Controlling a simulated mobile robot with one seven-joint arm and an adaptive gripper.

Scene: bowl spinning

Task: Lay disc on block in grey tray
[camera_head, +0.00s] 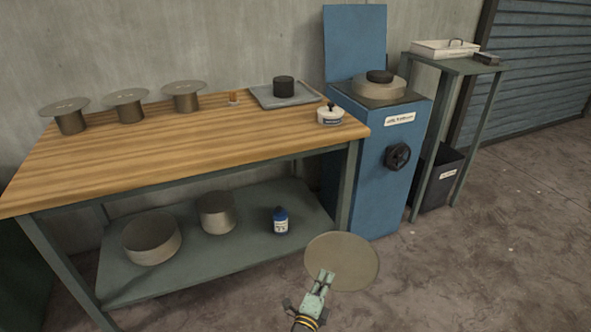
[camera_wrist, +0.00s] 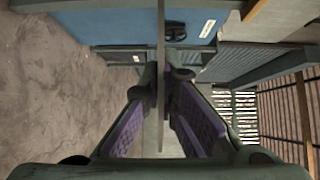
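A flat round grey-beige disc (camera_head: 350,255) is in the air in front of the workbench, low in the head view. My gripper (camera_head: 325,274) is shut on its near edge. In the wrist view the disc (camera_wrist: 161,110) shows edge-on as a thin upright strip between my purple-padded fingers (camera_wrist: 162,78). The grey tray (camera_head: 265,99) lies on the back right of the bench. A dark round block (camera_head: 284,86) stands in it, with nothing on top. The tray and block are not seen in the wrist view.
Three discs (camera_head: 65,106) rest on metal cylinders along the bench's back left. A white lidded pot (camera_head: 330,115) stands near the tray. A blue machine (camera_head: 375,190) with a raised lid stands right of the bench. A white tray (camera_head: 435,50) sits on a stand beyond.

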